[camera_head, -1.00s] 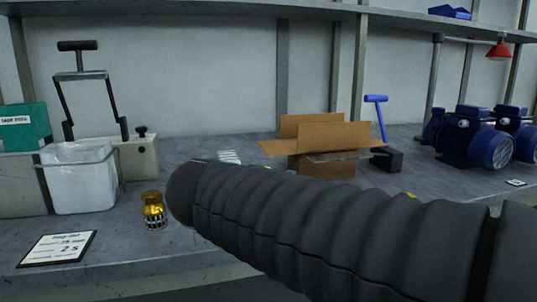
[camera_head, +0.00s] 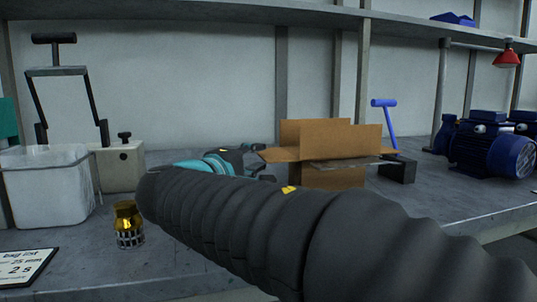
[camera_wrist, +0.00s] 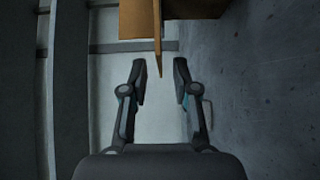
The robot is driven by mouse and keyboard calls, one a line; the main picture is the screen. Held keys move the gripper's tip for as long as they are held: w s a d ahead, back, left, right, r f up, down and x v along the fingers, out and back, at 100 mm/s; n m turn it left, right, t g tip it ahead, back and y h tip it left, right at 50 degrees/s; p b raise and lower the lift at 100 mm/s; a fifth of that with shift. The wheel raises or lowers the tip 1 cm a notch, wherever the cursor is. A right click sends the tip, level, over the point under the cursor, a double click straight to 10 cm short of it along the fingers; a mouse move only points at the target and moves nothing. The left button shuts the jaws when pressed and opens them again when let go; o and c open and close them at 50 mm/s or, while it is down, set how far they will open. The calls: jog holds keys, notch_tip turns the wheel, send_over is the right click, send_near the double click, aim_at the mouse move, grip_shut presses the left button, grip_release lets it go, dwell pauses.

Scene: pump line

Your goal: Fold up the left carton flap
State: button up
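The open cardboard carton (camera_head: 333,177) stands on the bench right of centre in the head view. Its left flap (camera_head: 278,155) sticks out sideways to the left, roughly level. Two other flaps stand upright, and the right flap lies outward. In the wrist view the carton (camera_wrist: 192,9) is at the top edge, and a thin flap edge (camera_wrist: 157,38) points down toward the space between my fingers. My gripper (camera_wrist: 160,78) is open and empty, its tips just short of that edge. In the head view my gripper (camera_head: 254,158) shows partly behind my arm, left of the carton.
A blue-handled tool (camera_head: 388,130) is right of the carton, with blue motors (camera_head: 490,150) further right. A shelf (camera_head: 300,12) runs above.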

aim_at(280, 148)
jog(key=x, duration=0.5)
jog(key=shift+w+d, duration=0.2)
jog(key=shift+w, duration=0.05)
grip_shut()
